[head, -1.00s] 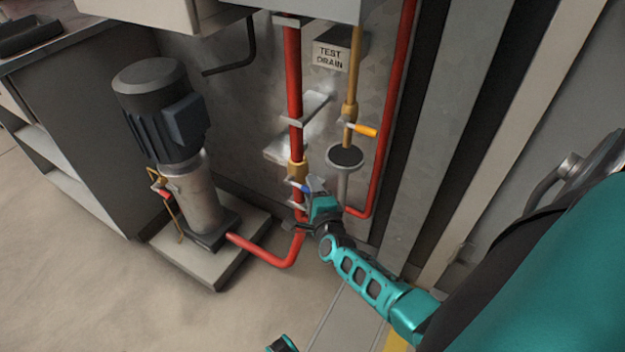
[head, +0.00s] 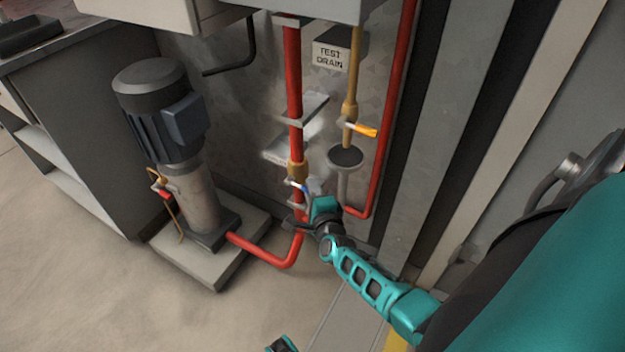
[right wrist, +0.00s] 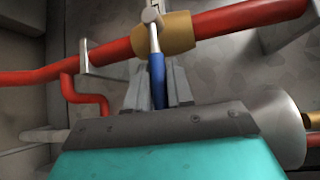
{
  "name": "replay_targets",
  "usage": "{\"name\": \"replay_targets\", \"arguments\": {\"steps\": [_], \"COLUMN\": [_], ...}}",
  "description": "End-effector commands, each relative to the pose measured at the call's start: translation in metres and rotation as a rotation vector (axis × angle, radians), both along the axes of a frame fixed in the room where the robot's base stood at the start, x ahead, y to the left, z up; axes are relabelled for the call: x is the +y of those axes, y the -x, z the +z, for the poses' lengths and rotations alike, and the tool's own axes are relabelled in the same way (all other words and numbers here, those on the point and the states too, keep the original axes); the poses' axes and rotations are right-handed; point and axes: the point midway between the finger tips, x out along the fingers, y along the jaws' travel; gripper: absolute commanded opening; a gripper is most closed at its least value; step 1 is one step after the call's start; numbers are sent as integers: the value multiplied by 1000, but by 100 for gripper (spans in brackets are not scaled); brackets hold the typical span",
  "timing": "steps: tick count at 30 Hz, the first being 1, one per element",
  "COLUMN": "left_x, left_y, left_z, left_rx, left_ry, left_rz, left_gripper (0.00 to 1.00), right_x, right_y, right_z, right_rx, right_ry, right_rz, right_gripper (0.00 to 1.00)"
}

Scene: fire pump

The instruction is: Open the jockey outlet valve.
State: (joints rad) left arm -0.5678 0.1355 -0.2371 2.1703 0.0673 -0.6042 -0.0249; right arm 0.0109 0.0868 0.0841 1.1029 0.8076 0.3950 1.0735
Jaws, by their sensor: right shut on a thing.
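The jockey outlet valve has a brass body (head: 297,170) on the vertical red pipe. It also shows in the right wrist view as a brass body (right wrist: 163,35). Its lever has a blue grip (right wrist: 157,80), and a little of the blue lever (head: 313,186) shows in the head view. My right gripper (head: 306,192) is at the lever just below the brass body. In the right wrist view its two fingers (right wrist: 159,90) stand on either side of the blue grip and are shut on it. A small teal part at the bottom edge may be my left arm; my left gripper cannot be made out.
The jockey pump (head: 160,125) stands on a plinth (head: 212,272) to the left. A yellow-handled valve (head: 361,130) sits under the test drain sign (head: 331,56), above a round drain funnel (head: 345,158). Another red pipe (head: 393,110) runs close on the right.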

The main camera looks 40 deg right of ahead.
Motion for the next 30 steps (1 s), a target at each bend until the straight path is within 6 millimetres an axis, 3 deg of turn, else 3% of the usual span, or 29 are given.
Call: {"name": "replay_targets", "arguments": {"steps": [5,11,17,30], "left_x": [0,2,16,18], "left_y": [2,1,7,8], "left_z": [2,20,31,97], "left_rx": [5,-7,1,-6], "left_ry": [0,-1,-30,-33], "left_rz": [1,8,26,30], "left_gripper": [0,0,0,0], "right_x": [1,1,2,6], "right_y": [0,0,-1,-7], "right_z": [2,10,23,39], "right_rx": [9,62,168,442], "right_ry": [2,22,64,176], "right_rz": [0,1,0,3], "right_gripper": [0,0,0,0]}}
